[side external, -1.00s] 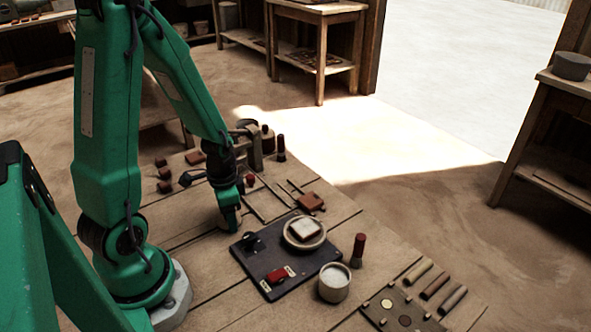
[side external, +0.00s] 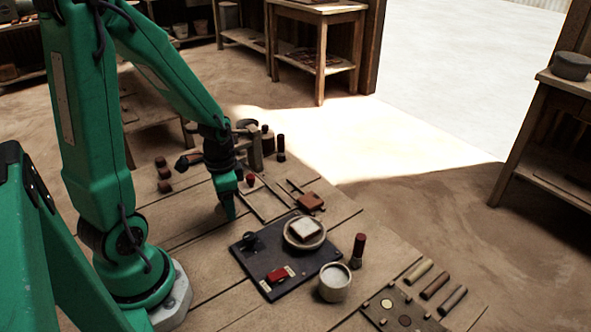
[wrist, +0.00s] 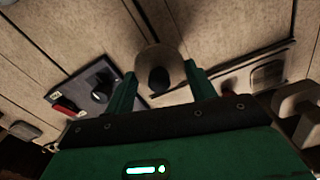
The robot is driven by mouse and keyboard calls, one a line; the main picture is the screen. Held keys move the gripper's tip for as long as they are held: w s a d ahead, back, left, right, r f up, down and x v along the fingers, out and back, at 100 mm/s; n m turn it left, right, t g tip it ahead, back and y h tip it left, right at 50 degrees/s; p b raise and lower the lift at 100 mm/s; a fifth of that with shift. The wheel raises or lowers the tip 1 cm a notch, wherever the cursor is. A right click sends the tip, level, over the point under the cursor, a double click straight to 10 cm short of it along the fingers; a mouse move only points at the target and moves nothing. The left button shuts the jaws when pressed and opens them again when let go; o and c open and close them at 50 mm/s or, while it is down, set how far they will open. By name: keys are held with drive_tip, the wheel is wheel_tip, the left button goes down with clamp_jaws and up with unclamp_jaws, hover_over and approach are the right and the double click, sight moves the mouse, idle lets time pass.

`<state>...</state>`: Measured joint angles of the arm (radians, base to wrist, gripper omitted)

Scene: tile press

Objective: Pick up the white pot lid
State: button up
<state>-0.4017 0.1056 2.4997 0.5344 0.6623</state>
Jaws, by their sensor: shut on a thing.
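The white pot lid (wrist: 157,58) is a pale round disc, dim in shadow, with a dark round knob in its middle. It sits between the two green fingers of my gripper (wrist: 160,66) in the wrist view, and the fingers are shut on its sides. In the side view my gripper (side external: 228,207) points down over the table, left of the dark board. I cannot make out the lid in that view, nor tell its height above the table. A round white pot (side external: 334,284) with a pale inside stands near the dark board's right corner.
The dark board (side external: 262,262) carries a red switch (side external: 279,275), a black knob (side external: 250,241) and a round pale dish (side external: 321,240) with a white tile. A dark red upright stick (side external: 358,247) stands behind the pot. Tools crowd the back; planks left of the board are bare.

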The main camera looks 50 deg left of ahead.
drive_tip(key=s+d+r, duration=0.1)
drive_tip(key=d+r, duration=0.5)
drive_tip(key=d, duration=0.5)
drive_tip(key=shift+s+d+r, duration=0.2)
drive_tip(key=shift+s+r, duration=0.1)
drive_tip(key=shift+r, duration=0.05)
drive_tip(key=shift+w, duration=0.1)
drive_tip(key=w+d, duration=0.4)
drive_tip(key=d, duration=0.5)
drive_tip(key=w+d+r, duration=0.1)
drive_tip(key=w+d, duration=0.4)
drive_tip(key=d, duration=0.4)
drive_tip(key=shift+w+d+r, duration=0.2)
drive_tip(key=shift+d+r, duration=0.05)
drive_tip(key=shift+r, duration=0.05)
drive_tip(key=shift+f, duration=0.2)
drive_tip(key=shift+f, duration=3)
drive_tip(key=shift+f, duration=0.2)
